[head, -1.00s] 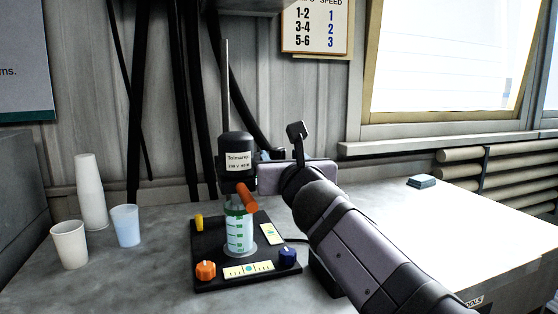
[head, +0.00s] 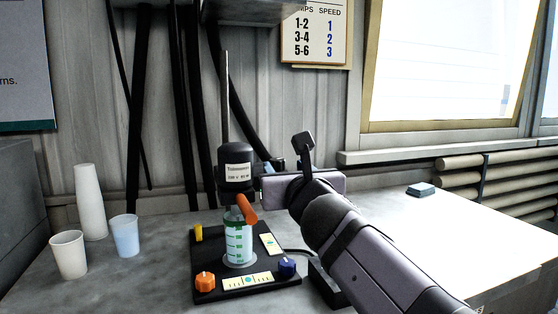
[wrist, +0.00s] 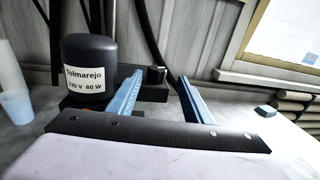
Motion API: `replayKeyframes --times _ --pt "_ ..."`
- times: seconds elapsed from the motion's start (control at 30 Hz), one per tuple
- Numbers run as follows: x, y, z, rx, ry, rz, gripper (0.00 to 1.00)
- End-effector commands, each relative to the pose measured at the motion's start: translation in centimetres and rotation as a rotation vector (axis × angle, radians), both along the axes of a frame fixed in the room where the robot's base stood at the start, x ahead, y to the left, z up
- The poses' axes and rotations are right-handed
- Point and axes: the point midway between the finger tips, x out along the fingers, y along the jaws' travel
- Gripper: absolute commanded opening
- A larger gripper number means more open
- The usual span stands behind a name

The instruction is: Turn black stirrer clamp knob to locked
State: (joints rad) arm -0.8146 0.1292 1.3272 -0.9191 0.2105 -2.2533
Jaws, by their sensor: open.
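The stirrer's black motor head (head: 236,160), labelled "Tolmarejo", stands on an upright rod (head: 226,95) above a clear beaker (head: 238,250). It also shows at the left of the wrist view (wrist: 88,58). My gripper (wrist: 160,76) is open, its two blue fingers apart, just right of the motor head. A dark clamp block with a small black knob-like part (wrist: 155,75) shows between and beyond the fingers. I cannot tell whether the fingers touch it, or which way it is turned. In the head view my wrist hides most of this area.
The black base (head: 212,292) carries orange (head: 205,281) and blue (head: 287,267) knobs. Cups (head: 69,255) stand left. Black cables hang behind. The table at right is mostly clear.

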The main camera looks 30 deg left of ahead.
Motion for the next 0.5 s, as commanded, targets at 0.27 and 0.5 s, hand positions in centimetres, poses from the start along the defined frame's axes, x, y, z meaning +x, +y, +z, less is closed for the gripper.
replayKeyframes --times 0.27,0.5 --pt "2.4 -0.9 3.4 -0.082 -0.013 -0.013 0.45" --pt "5.3 -0.9 3.9 -0.130 -0.041 0.040 0.45"
